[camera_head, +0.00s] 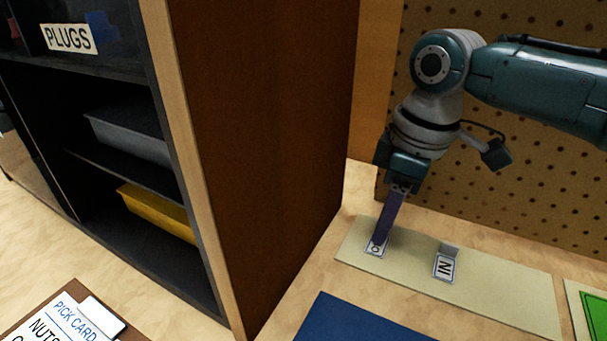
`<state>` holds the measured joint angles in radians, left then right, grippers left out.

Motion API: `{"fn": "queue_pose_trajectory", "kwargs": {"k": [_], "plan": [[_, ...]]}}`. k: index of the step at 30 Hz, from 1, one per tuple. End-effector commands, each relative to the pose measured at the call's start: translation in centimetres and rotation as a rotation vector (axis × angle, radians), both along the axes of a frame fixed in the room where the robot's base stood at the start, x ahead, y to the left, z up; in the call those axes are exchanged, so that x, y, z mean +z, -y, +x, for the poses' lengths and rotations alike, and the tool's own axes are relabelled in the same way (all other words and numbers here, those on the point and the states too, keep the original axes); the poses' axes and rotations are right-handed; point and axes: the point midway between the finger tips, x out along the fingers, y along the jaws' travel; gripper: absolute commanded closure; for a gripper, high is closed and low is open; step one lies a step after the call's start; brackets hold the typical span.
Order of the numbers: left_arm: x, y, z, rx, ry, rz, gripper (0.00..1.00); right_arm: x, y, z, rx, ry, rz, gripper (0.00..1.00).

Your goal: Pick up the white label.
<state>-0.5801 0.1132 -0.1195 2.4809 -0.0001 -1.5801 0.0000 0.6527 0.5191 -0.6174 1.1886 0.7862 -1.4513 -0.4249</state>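Two small white labels lie on a pale cream strip (500,298) on the table at the right. One label (375,249) is partly covered by my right gripper; a letter like "O" shows on it. My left gripper is not in view.
A tall shelf unit with a brown side panel (270,130) stands left of the strip. A pegboard (560,190) rises behind. A blue mat (350,322) and a green item (597,318) lie nearby. A pick card clipboard (65,322) is at lower left.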

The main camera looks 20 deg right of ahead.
Motion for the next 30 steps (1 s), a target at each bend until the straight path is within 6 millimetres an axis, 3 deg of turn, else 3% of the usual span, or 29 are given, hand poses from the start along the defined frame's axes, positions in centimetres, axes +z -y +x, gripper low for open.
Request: {"fn": "queue_pose_trajectory", "kwargs": {"k": [2, 13, 30], "plan": [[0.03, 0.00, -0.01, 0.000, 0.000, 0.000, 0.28, 0.06, 0.01, 0.01, 0.000, 0.000, 0.000, 0.60], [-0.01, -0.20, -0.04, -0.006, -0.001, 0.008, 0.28, 0.07, 0.01, 0.00, -0.001, 0.000, 0.000, 1.00], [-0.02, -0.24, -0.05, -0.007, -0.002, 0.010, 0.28, 0.07, 0.01, 0.00, -0.001, 0.000, 0.000, 1.00]]}}
